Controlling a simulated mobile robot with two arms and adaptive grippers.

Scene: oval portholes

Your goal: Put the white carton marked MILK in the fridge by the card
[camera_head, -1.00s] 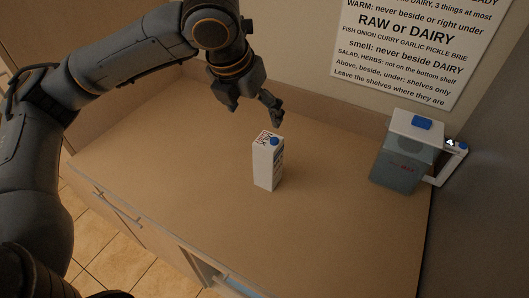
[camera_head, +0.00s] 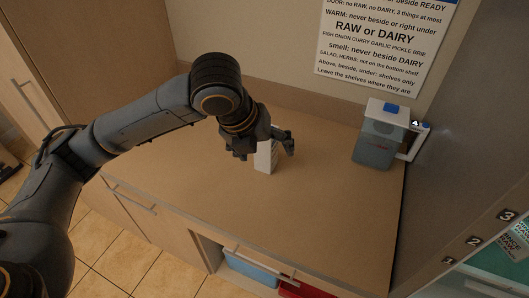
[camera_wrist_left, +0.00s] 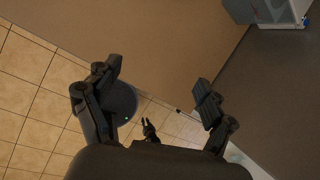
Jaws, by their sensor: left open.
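The white milk carton (camera_head: 264,160) stands upright on the counter in the head view. My left gripper (camera_head: 268,146) is open at it and hides its top and left part; I cannot tell whether the fingers touch it. In the left wrist view my left gripper (camera_wrist_left: 158,78) has its fingers wide apart with nothing between them, and the carton does not show. A small dark pronged part (camera_wrist_left: 150,130), probably my right gripper, is too small to read. The printed card (camera_head: 382,40) hangs on the wall. A unit with tags 1, 2 and 3 (camera_head: 475,241), likely the fridge, is at lower right.
A lidded jug (camera_head: 380,140) with a blue button and white handle stands at the counter's back right, close to a grey panel (camera_head: 455,130). The counter (camera_head: 330,205) is clear around the carton. Below its front edge are a blue bin (camera_head: 250,268) and something red (camera_head: 305,290).

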